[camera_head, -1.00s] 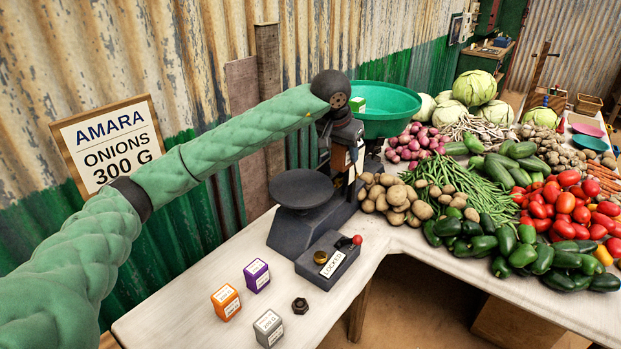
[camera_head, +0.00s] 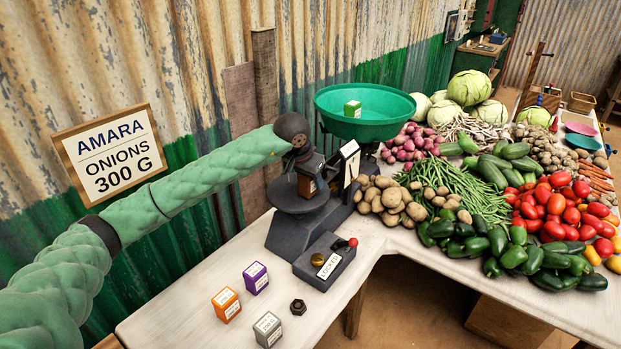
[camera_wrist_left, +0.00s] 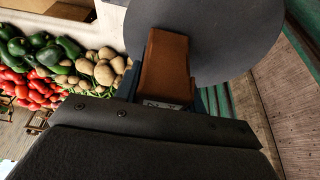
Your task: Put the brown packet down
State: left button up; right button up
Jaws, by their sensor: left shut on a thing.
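My left gripper (camera_head: 307,180) is shut on the brown packet (camera_head: 306,187), over the dark round plate (camera_head: 284,201) of the balance. In the left wrist view the brown packet (camera_wrist_left: 166,68) stands out beyond the gripper body against the grey plate (camera_wrist_left: 226,38). I cannot tell whether the packet touches the plate. The green bowl (camera_head: 340,101) of the balance holds a small green packet (camera_head: 352,109). My right gripper is not in view.
Orange (camera_head: 226,304), purple (camera_head: 255,278) and grey (camera_head: 268,329) packets and a dark nut (camera_head: 298,307) stand on the white table (camera_head: 190,318). A box marked LOCKED (camera_head: 324,261) with a red knob sits before the balance. Potatoes (camera_head: 392,201) and other vegetables lie right.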

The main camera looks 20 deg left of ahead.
pick_arm(q)
jog(key=shift+f, duration=0.4)
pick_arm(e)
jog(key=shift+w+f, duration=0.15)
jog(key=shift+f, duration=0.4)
pick_arm(q)
jog(key=shift+f, duration=0.1)
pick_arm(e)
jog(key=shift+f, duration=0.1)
pick_arm(q)
jog(key=o, duration=1.1)
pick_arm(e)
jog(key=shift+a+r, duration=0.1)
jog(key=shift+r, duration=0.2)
pick_arm(q)
jog(key=shift+r, duration=0.2)
jog(key=shift+s+r, duration=0.1)
jog(key=shift+r, duration=0.15)
jog(key=b+v, duration=0.1)
jog(key=v, duration=0.2)
jog(key=b+v, duration=0.2)
jog(key=v, duration=0.6)
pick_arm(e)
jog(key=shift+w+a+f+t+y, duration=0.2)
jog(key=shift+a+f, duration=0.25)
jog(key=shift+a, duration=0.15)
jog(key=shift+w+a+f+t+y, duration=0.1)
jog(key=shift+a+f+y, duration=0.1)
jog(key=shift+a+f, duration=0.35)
